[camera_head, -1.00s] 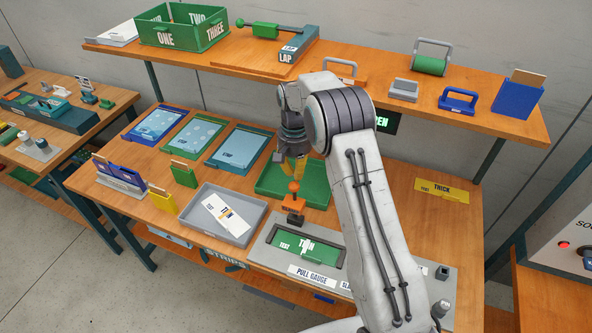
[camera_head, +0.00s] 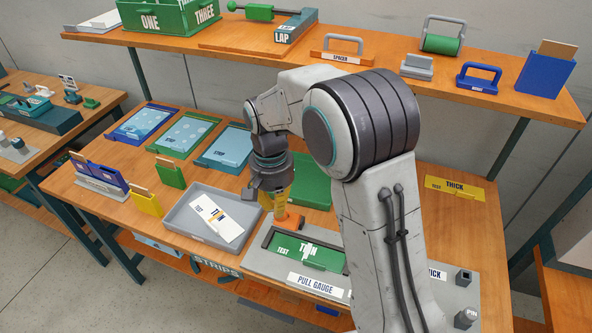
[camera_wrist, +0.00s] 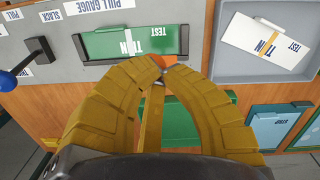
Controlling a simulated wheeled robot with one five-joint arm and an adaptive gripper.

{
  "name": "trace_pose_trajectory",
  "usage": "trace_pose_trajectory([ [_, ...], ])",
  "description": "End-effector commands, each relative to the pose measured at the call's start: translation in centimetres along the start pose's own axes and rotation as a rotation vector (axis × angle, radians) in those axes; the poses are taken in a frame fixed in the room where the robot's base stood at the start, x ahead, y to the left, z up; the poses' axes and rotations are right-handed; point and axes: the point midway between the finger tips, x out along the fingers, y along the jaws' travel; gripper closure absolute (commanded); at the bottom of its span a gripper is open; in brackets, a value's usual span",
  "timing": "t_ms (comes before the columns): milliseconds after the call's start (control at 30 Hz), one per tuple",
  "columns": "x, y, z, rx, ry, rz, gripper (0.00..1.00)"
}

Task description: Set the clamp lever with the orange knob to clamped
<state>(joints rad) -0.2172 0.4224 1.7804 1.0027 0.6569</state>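The orange clamp part (camera_head: 286,221) stands at the back edge of the grey pull gauge (camera_head: 262,262), beside the green THIN test strip (camera_head: 300,250). My gripper (camera_head: 272,212) hangs over it, pointing down, and hides most of it. In the wrist view, the yellow fingers curve together and their tips (camera_wrist: 164,74) meet or nearly meet. A small patch of orange (camera_wrist: 168,60) shows just beyond the tips. The knob cannot be told apart from the lever, and nothing is clearly held. Whether the lever is clamped cannot be seen.
A grey tray (camera_head: 175,222) with a white test card lies left of the gauge. A green tray (camera_head: 314,188) lies behind it. In the wrist view, a blue knob (camera_wrist: 6,81) on a dark lever stands at the left. A raised shelf (camera_head: 240,48) runs behind.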

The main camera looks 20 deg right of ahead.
Motion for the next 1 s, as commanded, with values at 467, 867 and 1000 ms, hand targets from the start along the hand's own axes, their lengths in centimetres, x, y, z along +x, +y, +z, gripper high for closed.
trace_pose_trajectory([
  [467, 4.4, -1.0, 4.1, -0.001, 0.004, 0.004, 1.0],
  [867, 5.5, -1.2, 5.0, 0.0, 0.006, 0.005, 1.0],
  [1000, 5.5, -1.2, 5.0, 0.0, 0.005, 0.005, 1.0],
])
